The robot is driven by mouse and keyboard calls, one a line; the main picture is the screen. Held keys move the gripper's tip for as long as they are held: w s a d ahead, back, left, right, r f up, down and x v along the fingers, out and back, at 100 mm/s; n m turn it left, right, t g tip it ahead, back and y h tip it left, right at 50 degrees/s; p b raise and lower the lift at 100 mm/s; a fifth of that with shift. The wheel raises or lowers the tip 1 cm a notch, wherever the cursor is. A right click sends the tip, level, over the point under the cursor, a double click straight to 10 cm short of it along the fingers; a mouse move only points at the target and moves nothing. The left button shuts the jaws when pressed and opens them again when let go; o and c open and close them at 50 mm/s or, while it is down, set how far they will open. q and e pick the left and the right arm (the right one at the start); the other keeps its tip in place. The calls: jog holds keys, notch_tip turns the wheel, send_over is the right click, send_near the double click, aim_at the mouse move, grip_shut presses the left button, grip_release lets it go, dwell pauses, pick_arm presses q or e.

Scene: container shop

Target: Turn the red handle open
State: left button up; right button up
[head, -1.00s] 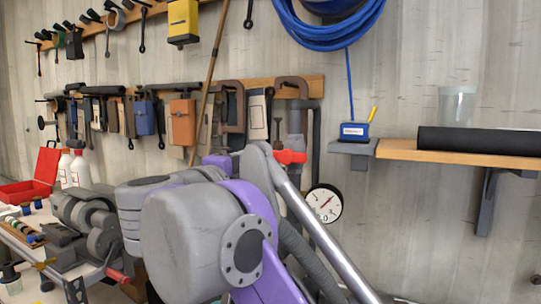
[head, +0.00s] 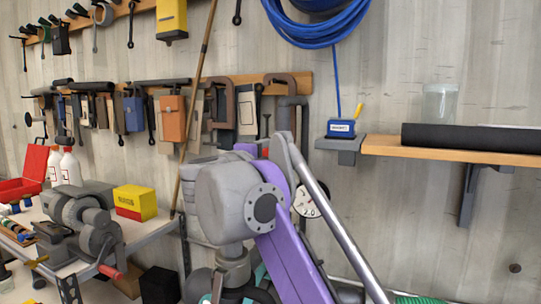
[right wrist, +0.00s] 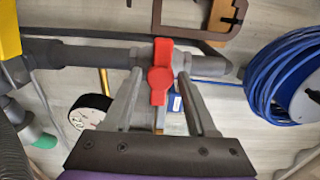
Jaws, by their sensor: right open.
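The red handle (right wrist: 160,77) shows in the right wrist view on a dark grey horizontal pipe (right wrist: 90,56). It stands upright in the picture, across the pipe. My right gripper (right wrist: 160,62) is open, with one finger on each side of the handle. I cannot tell whether either finger touches it. In the head view the handle is hidden behind my grey and purple arm, and the gripper's fingers cannot be made out. My left gripper is in neither view.
A round white gauge (head: 309,202) is beside my arm; it also shows in the right wrist view (right wrist: 91,112). A wooden shelf (head: 440,150) juts from the wall at right. A workbench with a vise (head: 85,215) and a yellow box (head: 135,200) stands at left.

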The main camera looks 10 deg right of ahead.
grip_shut()
